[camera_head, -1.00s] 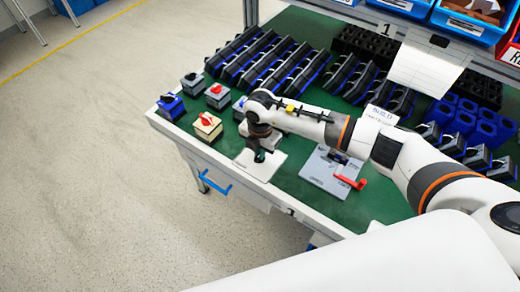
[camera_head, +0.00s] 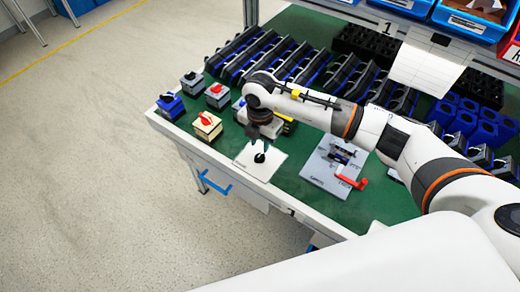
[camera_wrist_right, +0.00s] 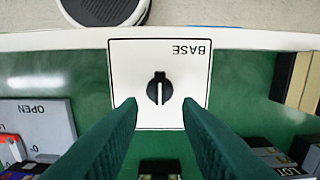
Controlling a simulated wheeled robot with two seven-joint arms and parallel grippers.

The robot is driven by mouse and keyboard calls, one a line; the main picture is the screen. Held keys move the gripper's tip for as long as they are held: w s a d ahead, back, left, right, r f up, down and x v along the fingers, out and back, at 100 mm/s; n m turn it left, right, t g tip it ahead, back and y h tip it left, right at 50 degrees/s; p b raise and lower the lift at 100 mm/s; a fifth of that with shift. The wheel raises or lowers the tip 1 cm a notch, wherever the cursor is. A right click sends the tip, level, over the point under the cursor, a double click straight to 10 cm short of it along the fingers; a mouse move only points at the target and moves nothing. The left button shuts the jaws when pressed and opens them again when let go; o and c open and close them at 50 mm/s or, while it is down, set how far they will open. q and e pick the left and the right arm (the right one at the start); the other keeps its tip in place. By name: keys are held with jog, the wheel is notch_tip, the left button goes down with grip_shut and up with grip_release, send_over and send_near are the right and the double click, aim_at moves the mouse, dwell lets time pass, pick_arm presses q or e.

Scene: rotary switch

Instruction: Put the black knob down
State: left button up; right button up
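The black knob (camera_head: 259,157) rests on a white square plate (camera_head: 272,171) near the front edge of the green table. In the right wrist view the knob (camera_wrist_right: 159,88) sits near the middle of the plate marked BASE (camera_wrist_right: 125,60), with a light line on its top. My right gripper (camera_head: 259,144) is above the knob and apart from it. In the right wrist view its two dark green fingers (camera_wrist_right: 160,103) are spread, with nothing between them. My left gripper is not in view.
A grey panel (camera_head: 320,178) with a red handle (camera_head: 352,182) lies right of the plate. Several small boxes with rotary switches, one cream with a red knob (camera_head: 206,120), stand to the left. Racks of dark blue-edged parts (camera_head: 260,55) fill the back.

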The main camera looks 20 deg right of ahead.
aim_at(260, 155)
notch_tip(260, 155, up, 7)
jog(key=b, duration=0.1)
jog(key=shift+r, duration=0.2)
jog(key=shift+f, duration=0.1)
dwell(0.4)
